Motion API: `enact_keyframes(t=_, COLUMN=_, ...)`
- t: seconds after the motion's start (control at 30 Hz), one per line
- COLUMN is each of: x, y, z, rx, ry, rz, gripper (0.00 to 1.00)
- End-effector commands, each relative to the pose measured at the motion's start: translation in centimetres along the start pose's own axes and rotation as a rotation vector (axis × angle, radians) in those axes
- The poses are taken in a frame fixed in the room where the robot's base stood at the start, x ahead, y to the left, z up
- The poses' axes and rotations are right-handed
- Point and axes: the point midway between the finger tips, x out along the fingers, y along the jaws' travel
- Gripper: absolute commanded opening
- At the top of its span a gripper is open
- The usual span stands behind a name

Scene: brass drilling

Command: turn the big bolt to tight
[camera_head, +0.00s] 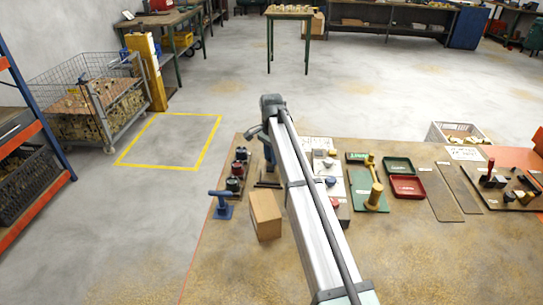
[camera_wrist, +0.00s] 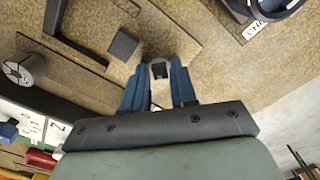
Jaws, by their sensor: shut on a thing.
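My gripper (camera_wrist: 159,78) points down with its blue fingers close together at the middle of the wrist view. They are shut on a small light grey piece (camera_wrist: 158,66) with a dark square centre. I cannot tell whether this piece is the big bolt or something fitted over it. It is over a brown board (camera_wrist: 93,72) on the bench. In the head view my gripper (camera_head: 268,152) is at the bench's far left part, and the arm and fingers hide what they hold.
A dark square block (camera_wrist: 123,45) and black bars lie close by on the board. A grey round knob (camera_wrist: 22,68) stands to the left. In the head view, a wooden block (camera_head: 265,215), a blue clamp-like tool (camera_head: 222,205) and red-and-black round parts (camera_head: 237,172) are near the gripper.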

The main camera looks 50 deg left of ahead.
Motion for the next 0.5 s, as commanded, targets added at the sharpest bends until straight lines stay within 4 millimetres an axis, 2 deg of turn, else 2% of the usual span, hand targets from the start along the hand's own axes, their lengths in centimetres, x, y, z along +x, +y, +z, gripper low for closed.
enact_keyframes(t=0.23, x=-0.04, y=-0.03, z=-0.01, rx=-0.001, ry=0.001, rz=-0.001, gripper=0.0)
enact_keyframes(t=0.27, x=-0.04, y=-0.03, z=-0.01, rx=-0.001, ry=0.001, rz=-0.001, gripper=0.3)
enact_keyframes(t=0.5, x=-0.02, y=-0.02, z=-0.01, rx=-0.001, ry=0.0, rz=-0.001, gripper=0.53)
